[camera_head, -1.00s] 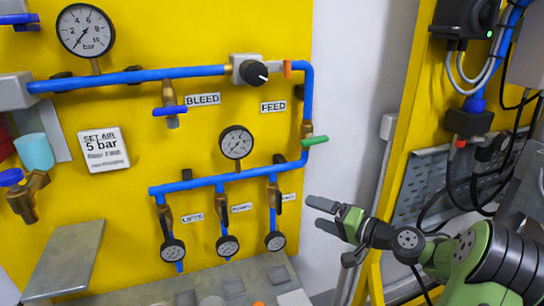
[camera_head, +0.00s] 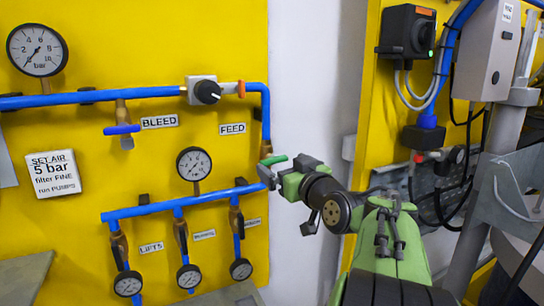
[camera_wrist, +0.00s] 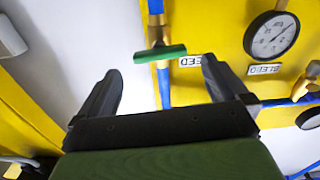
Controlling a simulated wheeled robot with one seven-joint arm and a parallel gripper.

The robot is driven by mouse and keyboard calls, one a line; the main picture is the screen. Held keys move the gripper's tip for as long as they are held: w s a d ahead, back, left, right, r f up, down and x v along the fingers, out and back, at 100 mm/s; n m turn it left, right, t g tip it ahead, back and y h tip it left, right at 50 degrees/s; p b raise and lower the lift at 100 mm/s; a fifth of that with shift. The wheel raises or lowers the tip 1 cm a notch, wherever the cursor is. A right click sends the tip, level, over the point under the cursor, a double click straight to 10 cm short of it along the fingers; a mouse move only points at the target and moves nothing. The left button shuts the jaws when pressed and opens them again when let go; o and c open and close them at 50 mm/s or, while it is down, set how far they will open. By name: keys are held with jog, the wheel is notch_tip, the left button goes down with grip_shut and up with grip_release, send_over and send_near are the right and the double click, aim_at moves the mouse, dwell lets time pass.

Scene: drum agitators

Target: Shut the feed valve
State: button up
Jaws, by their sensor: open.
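The feed valve's green lever (camera_head: 273,160) sits on the vertical blue pipe at the right end of the yellow panel, below the FEED label (camera_head: 232,128). The lever lies across the pipe, roughly level. In the wrist view the green lever (camera_wrist: 160,54) shows whole, with its brass body (camera_wrist: 156,32) behind it. My gripper (camera_wrist: 161,70) is open and empty. The lever lies ahead of the gap between its fingers, and I see no contact. In the head view my gripper (camera_head: 270,175) is right beside the lever and hides the pipe behind it.
The blue bleed handle (camera_head: 122,129) is to the left under the upper pipe. A black knob (camera_head: 207,92) on a grey block is above. A hose-hung equipment frame stands to the right.

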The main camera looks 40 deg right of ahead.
aim_at(276, 160)
jog(key=x, duration=0.6)
jog(key=shift+p, duration=0.4)
